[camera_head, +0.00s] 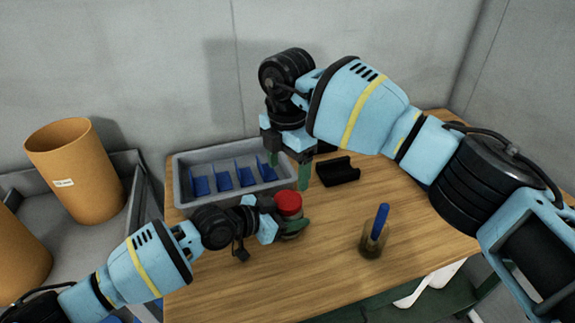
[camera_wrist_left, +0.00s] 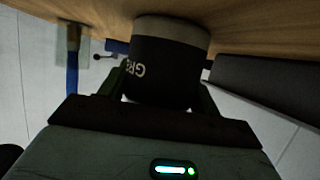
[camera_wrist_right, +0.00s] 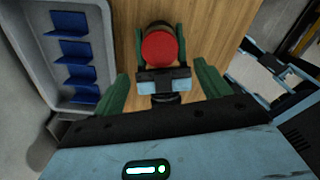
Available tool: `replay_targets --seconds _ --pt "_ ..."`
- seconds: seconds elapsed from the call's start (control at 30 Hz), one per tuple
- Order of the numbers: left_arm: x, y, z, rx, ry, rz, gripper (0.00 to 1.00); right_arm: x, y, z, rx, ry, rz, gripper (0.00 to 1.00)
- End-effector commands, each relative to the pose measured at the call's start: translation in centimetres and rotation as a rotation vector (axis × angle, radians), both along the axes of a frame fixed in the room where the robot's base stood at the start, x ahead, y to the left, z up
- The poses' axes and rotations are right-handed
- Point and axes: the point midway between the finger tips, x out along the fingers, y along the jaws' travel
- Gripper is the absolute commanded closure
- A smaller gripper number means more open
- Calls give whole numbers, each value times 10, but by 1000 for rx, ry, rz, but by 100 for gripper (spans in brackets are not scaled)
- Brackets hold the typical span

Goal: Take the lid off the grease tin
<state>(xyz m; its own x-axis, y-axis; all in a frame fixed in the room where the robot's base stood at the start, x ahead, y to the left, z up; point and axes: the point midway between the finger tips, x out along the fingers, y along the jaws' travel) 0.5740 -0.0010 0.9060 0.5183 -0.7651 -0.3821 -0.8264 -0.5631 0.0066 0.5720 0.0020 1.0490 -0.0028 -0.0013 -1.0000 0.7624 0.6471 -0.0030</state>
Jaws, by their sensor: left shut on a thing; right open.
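The grease tin stands on the wooden table with its red lid (camera_head: 288,203) on top. In the left wrist view the tin's dark body (camera_wrist_left: 165,72) shows upside-down lettering, partly cut off. My left gripper (camera_head: 287,225) is shut around the tin's body from the side. In the right wrist view the round red lid (camera_wrist_right: 159,47) lies between the left gripper's green fingers. My right gripper (camera_head: 290,170) points down, open and empty, above and slightly behind the lid. Its two green fingers (camera_wrist_right: 162,88) are spread wide and apart from the lid.
A grey tray (camera_head: 180,180) with blue dividers stands at the back left of the table (camera_head: 330,280). A black cradle-shaped block (camera_head: 338,172) lies right of the tin. A clear cup (camera_head: 373,245) holds a blue-handled tool at front right. Orange bins (camera_head: 80,170) stand left.

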Motion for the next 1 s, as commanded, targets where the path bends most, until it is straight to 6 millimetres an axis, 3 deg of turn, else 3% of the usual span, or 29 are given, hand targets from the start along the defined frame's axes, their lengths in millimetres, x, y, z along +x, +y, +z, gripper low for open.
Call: replay_targets --seconds 0.6,1.0 --pt "0 1 0 1 0 1 100 0 0 -71 0 1 2 25" --pt "0 1 0 1 0 2 100 0 0 -80 -1 -1 3 25"
